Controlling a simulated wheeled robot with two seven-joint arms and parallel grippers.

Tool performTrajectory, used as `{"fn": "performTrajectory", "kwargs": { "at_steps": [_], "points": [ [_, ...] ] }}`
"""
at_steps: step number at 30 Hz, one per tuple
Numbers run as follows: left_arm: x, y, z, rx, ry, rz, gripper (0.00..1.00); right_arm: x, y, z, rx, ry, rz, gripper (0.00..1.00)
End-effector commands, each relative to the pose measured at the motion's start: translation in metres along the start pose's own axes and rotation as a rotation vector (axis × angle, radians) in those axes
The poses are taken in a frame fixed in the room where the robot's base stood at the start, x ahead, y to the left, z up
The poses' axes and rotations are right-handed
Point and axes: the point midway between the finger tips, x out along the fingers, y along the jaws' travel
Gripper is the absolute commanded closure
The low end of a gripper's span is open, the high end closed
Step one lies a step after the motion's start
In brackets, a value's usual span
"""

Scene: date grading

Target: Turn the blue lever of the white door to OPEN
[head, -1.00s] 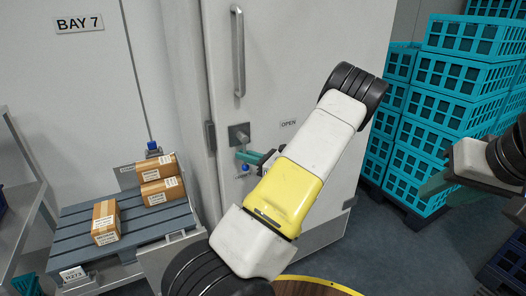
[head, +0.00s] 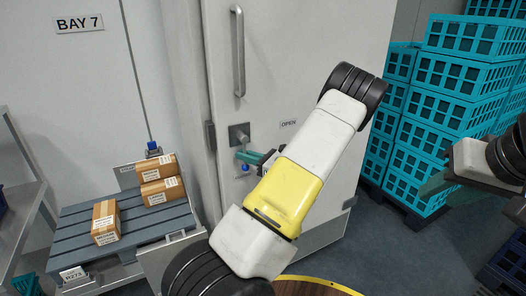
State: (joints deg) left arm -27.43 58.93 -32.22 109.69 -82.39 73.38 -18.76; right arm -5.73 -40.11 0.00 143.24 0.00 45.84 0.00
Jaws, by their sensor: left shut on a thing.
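The white door (head: 300,60) fills the middle of the head view. Its lever has a square grey hub (head: 239,134) and a blue end (head: 245,167) hanging below it. The middle of the lever is hidden by my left gripper (head: 247,157), whose green fingers are shut on it just under the hub. The OPEN label (head: 288,123) is to the right of the hub. A small label below the blue end is too small to read. My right gripper (head: 437,184) is at the right, away from the door; its fingers are too unclear to judge.
A vertical grey handle (head: 238,52) is on the door above the lever. Blue crates (head: 455,85) are stacked at the right. A grey pallet (head: 75,237) with several cartons stands at the left. A round wooden top (head: 308,288) shows at the bottom.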

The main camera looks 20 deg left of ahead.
Motion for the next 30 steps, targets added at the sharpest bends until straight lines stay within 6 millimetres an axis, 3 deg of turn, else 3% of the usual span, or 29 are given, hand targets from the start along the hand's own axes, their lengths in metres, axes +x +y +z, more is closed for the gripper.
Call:
{"fn": "performTrajectory", "kwargs": {
  "at_steps": [14, 30],
  "points": [
    [-0.002, -0.003, 0.0, -0.051, 0.034, 0.0, 1.0, 0.0, 0.0, 0.0, 0.0, 0.0, 0.0, 0.64],
    [-0.018, -0.026, 0.009, -0.418, 0.281, 0.0, 1.0, 0.0, 0.0, 0.0, 0.0, 0.0, 0.0, 0.64]
  ]
}}
